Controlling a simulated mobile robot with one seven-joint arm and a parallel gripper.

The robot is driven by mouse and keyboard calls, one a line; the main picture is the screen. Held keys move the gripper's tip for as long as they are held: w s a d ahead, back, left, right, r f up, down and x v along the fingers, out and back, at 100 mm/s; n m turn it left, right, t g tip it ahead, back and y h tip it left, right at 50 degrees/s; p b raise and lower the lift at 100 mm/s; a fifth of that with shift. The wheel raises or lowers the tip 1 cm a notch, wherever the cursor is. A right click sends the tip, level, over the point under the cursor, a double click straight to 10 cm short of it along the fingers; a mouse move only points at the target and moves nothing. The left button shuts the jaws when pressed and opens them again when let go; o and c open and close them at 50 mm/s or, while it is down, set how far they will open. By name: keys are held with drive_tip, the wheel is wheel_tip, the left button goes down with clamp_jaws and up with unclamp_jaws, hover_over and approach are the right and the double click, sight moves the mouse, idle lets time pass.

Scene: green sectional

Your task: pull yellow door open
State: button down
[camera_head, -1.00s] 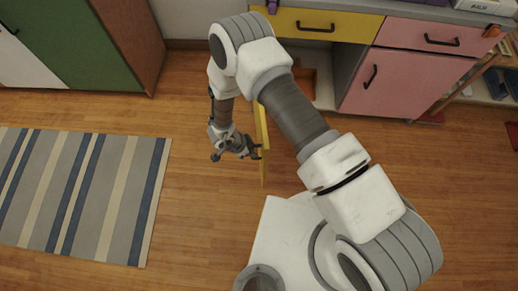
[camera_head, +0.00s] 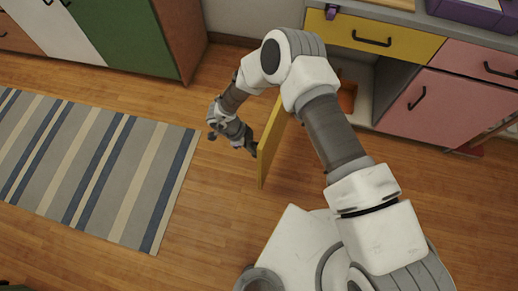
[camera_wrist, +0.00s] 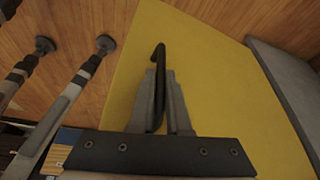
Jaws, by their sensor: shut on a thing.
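The yellow door (camera_head: 274,140) stands swung out from the cabinet, seen nearly edge-on in the head view. In the wrist view its yellow face (camera_wrist: 215,75) fills much of the picture. A black bar handle (camera_wrist: 159,62) is on that face. My gripper (camera_wrist: 163,95) is shut on the handle, with one finger on each side of it. In the head view my gripper (camera_head: 252,147) is at the left side of the door, and the handle is hidden there. The open cabinet shows a pale floor and an orange item (camera_head: 347,96) inside.
A yellow drawer (camera_head: 385,40) is above the opening, and a pink door (camera_head: 440,105) is to its right. A green cabinet (camera_head: 130,35) stands at the left. A striped rug (camera_head: 95,165) lies on the floor left of my gripper. Bare wood floor separates them.

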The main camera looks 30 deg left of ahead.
drive_tip(key=shift+w+a, duration=0.1)
drive_tip(key=shift+a, duration=0.55)
drive_tip(key=c, duration=0.9)
unclamp_jaws()
drive_tip(key=shift+r, duration=0.1)
drive_tip(key=p+v, duration=0.4)
drive_tip(key=v, duration=1.3)
drive_tip(key=shift+a, duration=0.25)
